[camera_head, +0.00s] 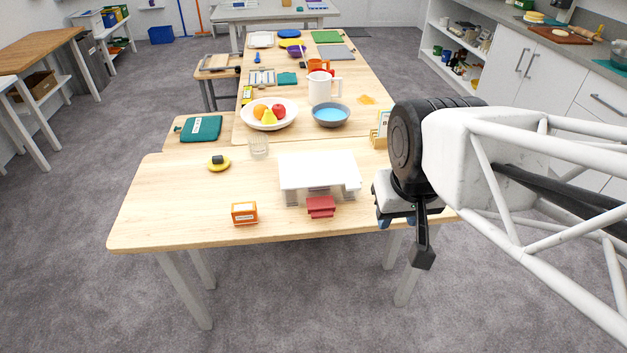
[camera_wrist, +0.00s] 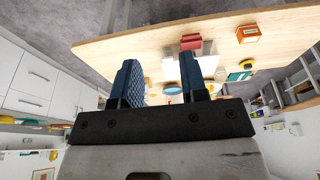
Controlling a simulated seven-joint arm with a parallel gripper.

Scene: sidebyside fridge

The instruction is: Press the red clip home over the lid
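A container with a flat white lid (camera_head: 318,166) and see-through walls stands near the front of the table. The red clip (camera_head: 320,207) is at the middle of its front side, below the lid's edge, and sticks out toward me; it does not lie over the lid. My gripper (camera_head: 397,219) is to the right of the container, near the table's front right edge, mostly hidden by my wrist. In the wrist view my gripper (camera_wrist: 160,62) has two blue fingers spread apart with nothing between them. The red clip (camera_wrist: 190,43) shows just beyond the right finger, apart from it.
An orange box (camera_head: 244,213) stands left of the container. The table's front left is clear.

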